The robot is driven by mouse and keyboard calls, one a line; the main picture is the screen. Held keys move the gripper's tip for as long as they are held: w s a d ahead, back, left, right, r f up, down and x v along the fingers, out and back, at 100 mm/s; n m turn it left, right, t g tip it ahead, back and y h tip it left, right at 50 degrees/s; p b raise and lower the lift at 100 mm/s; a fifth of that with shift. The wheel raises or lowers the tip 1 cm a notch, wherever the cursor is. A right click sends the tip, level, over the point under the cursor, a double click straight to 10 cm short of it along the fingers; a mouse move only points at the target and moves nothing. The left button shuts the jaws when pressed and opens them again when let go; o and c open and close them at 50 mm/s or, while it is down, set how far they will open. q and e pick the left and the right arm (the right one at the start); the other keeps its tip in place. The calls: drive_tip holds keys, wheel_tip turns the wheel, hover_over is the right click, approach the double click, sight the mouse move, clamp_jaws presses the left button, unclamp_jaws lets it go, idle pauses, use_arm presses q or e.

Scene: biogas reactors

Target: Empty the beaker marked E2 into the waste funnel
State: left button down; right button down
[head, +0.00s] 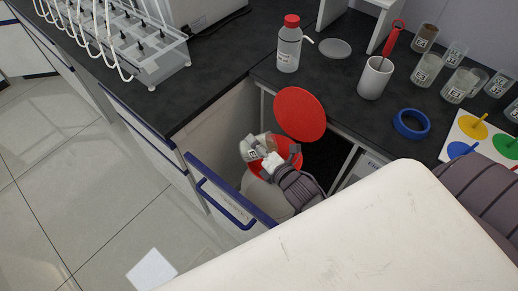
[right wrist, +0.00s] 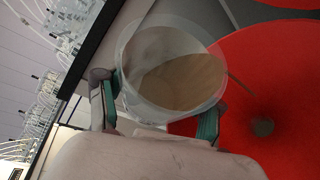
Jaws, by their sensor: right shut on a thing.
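My right gripper (head: 270,159) is shut on a clear beaker (head: 250,147) with a white label, too small to read surely. The beaker is tilted at the left rim of the red waste funnel (head: 291,150). In the right wrist view, the two fingers (right wrist: 155,112) clasp the beaker (right wrist: 150,45) from both sides, and brown contents show inside it. The wide red funnel (right wrist: 285,85) with its dark hole lies to the right of the beaker there. My left gripper is not in view.
A round red lid (head: 299,114) stands raised behind the funnel. An open drawer front with a blue handle (head: 226,206) is at the left.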

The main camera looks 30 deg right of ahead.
sight(272, 137)
drive_tip(key=shift+r+m+t+b, duration=0.15)
drive_tip(key=shift+m+t+b, duration=0.25)
drive_tip(key=shift+m+b, duration=0.25)
drive_tip(key=d+r+m+b, duration=0.1)
drive_tip(key=m+t, duration=0.1)
drive_tip(key=m, duration=0.1)
drive_tip(key=shift+s+d+r+t+y+b, duration=0.3)
drive_tip(key=shift+d+r+y+b, duration=0.05)
drive_tip(key=shift+d+y+b, duration=0.05)
drive_tip(key=shift+s+d+r+m+t+b, duration=0.1)
drive_tip(key=shift+d+r+m+t+b, duration=0.2)
drive_tip(key=shift+m, duration=0.45)
drive_tip(key=shift+s+d+r+m+t+b, duration=0.15)
drive_tip(key=shift+d+r+m+t+b, duration=0.15)
drive_tip(key=shift+m, duration=0.45)
drive_tip(key=shift+s+d+r+m+t+b, duration=0.1)
drive_tip(key=shift+d+r+m+t+b, duration=0.25)
drive_tip(key=shift+m, duration=0.4)
drive_tip(key=shift+f, duration=0.1)
